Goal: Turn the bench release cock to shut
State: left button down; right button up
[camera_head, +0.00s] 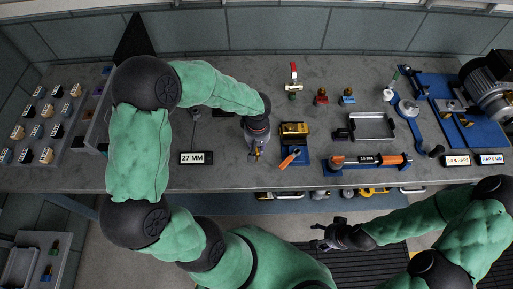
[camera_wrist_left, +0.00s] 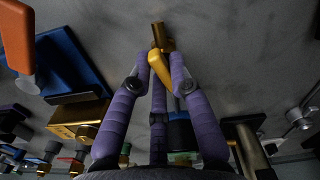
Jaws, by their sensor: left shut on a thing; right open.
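The bench release cock appears to be the small brass fitting with a yellow lever (camera_wrist_left: 158,67) in the left wrist view, its brass end (camera_wrist_left: 162,38) against the grey bench. My left gripper (camera_wrist_left: 165,72) is shut on the yellow lever, with purple fingers on both sides of it. In the head view my left gripper (camera_head: 256,154) points down at the bench, right of the "27 MM" label, and mostly hides the cock. My right gripper (camera_head: 319,237) is open and empty, in front of the bench's front edge.
Right of my left gripper stand a brass block (camera_head: 294,130) and an orange handle (camera_head: 290,158) on a blue plate. The "27 MM" label (camera_head: 195,158) lies left. A red-handled valve (camera_head: 293,75) stands behind. A metal tray (camera_head: 371,126) sits further right.

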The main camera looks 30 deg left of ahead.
pick_arm(q)
jog(key=shift+s+d+f+m, duration=0.15)
jog(key=shift+s+f+m, duration=0.15)
jog(key=shift+s+m, duration=0.25)
jog(key=shift+m, duration=0.65)
jog(key=c, duration=1.2)
grip_release()
jog(key=shift+r, duration=0.1)
jog(key=shift+w+r, duration=0.1)
jog(key=shift+w, duration=0.15)
jog(key=shift+r, duration=0.1)
